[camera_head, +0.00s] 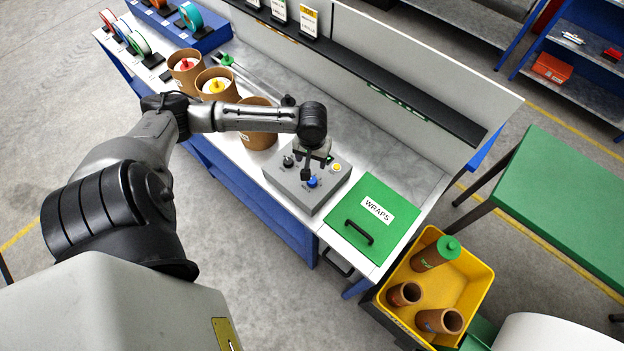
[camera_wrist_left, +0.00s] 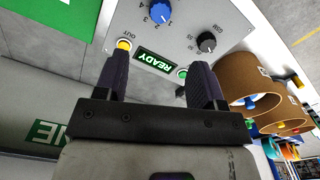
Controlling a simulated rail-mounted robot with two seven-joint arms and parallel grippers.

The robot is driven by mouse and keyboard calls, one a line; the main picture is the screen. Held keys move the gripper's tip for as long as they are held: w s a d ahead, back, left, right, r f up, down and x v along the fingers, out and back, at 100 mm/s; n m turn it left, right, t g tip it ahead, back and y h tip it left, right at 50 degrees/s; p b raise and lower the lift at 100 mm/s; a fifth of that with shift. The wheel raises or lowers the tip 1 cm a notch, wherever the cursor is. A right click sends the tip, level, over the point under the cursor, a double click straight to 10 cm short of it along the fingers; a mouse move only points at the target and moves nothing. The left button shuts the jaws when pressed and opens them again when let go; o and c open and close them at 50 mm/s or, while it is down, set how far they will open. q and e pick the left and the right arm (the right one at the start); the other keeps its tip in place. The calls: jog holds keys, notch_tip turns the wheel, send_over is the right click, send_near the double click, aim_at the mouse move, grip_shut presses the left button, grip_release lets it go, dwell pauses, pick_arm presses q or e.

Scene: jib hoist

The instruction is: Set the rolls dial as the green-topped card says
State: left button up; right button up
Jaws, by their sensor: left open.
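The grey control box (camera_head: 300,188) stands on the bench. It carries a blue dial (camera_head: 313,182), a black dial (camera_head: 288,161) and a yellow button (camera_head: 337,167). In the wrist view the blue dial (camera_wrist_left: 160,12) has numbers around it, and the black dial (camera_wrist_left: 206,42) is marked GSM. My left gripper (camera_wrist_left: 158,75) is open and empty over the box, its fingers either side of the lit READY display (camera_wrist_left: 155,60), apart from the blue dial. Small cards stand on the ledge; one (camera_head: 279,11) shows some green, its writing too small to read. My right gripper is out of view.
A green WRAPS lid (camera_head: 372,235) with a black handle lies right of the box. Brown tubs (camera_head: 217,86) stand to its left. A yellow crate (camera_head: 478,275) with cardboard tubes is at the bench's end. A low panel (camera_head: 420,85) runs along the bench's back.

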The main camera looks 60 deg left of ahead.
aim_at(312, 180)
pick_arm(q)
notch_tip(312, 180, down, 13)
jog(key=shift+f, duration=0.2)
dwell(0.4)
jog(key=c, duration=0.9)
